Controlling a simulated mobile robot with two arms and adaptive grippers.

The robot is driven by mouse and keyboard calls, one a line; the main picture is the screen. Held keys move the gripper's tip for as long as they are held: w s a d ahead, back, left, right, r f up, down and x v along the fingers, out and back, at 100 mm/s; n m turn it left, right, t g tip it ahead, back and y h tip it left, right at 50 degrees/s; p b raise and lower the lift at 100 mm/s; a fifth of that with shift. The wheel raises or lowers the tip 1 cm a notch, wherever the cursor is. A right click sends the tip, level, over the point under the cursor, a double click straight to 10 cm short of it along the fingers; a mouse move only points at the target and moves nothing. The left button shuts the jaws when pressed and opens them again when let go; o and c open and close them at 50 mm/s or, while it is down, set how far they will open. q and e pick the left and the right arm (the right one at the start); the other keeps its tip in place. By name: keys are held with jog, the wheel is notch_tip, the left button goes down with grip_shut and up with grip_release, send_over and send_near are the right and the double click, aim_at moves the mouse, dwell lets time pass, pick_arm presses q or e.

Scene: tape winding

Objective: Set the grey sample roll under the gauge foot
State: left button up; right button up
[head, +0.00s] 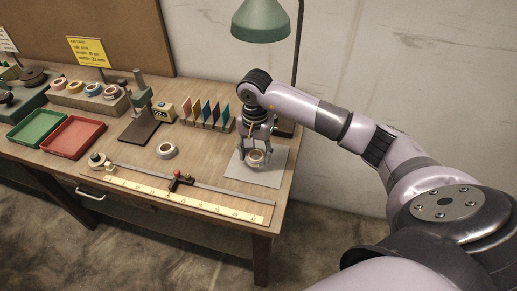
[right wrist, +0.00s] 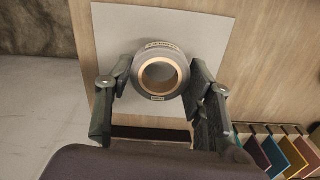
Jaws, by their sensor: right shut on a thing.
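A grey sample roll with a tan core (right wrist: 160,74) sits between the fingers of my right gripper (right wrist: 159,88) in the right wrist view. In the head view, that gripper (head: 257,150) points down at the grey mat at the table's right end, shut on the roll (head: 256,158). I cannot tell whether the roll touches the mat. My left gripper is out of view.
Another pale grey roll (head: 167,150) lies on the table between gauge and mat (head: 270,174). Coloured cards (head: 209,115) stand in a rack behind. Green (head: 36,126) and red (head: 72,138) trays are left. A green lamp (head: 261,20) hangs above.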

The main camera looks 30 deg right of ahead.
aim_at(258, 153)
jog(key=shift+w+d, duration=0.65)
jog(key=shift+d, duration=0.05)
jog(key=shift+w+d, duration=0.25)
jog(key=shift+d, duration=0.05)
notch_tip(258, 153, down, 3)
jog(key=shift+d+f+p, duration=0.1)
jog(key=shift+p, duration=0.8)
jog(key=shift+f, duration=0.2)
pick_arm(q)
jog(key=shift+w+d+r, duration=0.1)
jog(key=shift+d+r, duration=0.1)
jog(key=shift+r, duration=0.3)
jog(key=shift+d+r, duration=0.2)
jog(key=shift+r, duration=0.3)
pick_arm(e)
jog(key=shift+f+b, duration=0.15)
jog(key=shift+b, duration=0.15)
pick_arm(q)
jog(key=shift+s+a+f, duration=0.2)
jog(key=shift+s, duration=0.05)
pick_arm(e)
jog(key=o, duration=0.9)
